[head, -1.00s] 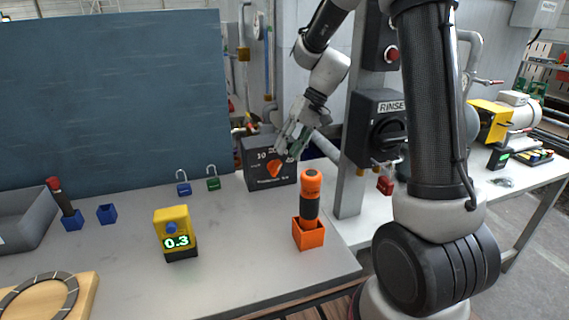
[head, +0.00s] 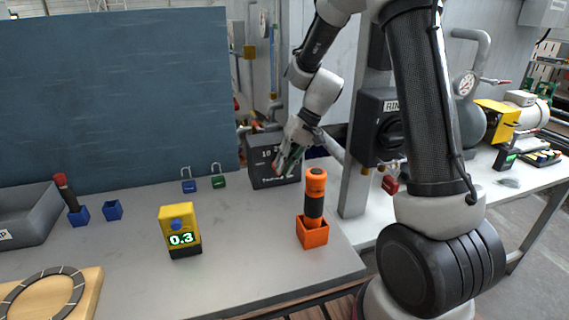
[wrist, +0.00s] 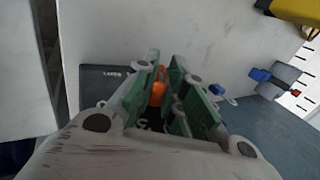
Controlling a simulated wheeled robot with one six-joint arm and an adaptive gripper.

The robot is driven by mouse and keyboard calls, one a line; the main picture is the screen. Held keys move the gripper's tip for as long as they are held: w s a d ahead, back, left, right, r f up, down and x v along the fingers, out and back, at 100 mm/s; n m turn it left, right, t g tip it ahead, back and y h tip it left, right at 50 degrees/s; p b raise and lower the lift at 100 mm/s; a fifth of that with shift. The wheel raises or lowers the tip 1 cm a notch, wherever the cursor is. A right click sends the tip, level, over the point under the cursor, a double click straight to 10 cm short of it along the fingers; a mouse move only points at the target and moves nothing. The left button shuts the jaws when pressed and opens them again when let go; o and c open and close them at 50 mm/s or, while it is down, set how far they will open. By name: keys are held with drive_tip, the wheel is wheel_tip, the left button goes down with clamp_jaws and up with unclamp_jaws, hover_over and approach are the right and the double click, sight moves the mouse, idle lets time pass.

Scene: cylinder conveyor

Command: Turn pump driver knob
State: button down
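The pump driver is a dark grey box (head: 262,172) with pale lettering at the back right of the bench. It also shows in the wrist view (wrist: 100,88). Its orange knob is mostly hidden behind my fingers in the head view. In the wrist view the orange knob (wrist: 158,90) shows between my green-padded fingers. My gripper (head: 286,166) is in front of the box, tilted downward, with its fingers apart around the knob's position. Whether the pads touch the knob cannot be told.
An orange-and-black tool (head: 315,195) stands in an orange holder (head: 313,238) in front of the box. A blue padlock (head: 189,186) and a green padlock (head: 218,182) are left of it. A yellow meter reading 0.3 (head: 180,222) stands nearer. A RINSE switch (head: 380,130) is right.

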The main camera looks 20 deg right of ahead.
drive_tip(key=shift+d+y, duration=0.2)
drive_tip(key=shift+y, duration=0.6)
drive_tip(key=c, duration=1.5)
unclamp_jaws()
wheel_tip(320, 180, up, 10)
drive_tip(key=shift+f, duration=0.1)
drive_tip(key=shift+a, duration=0.15)
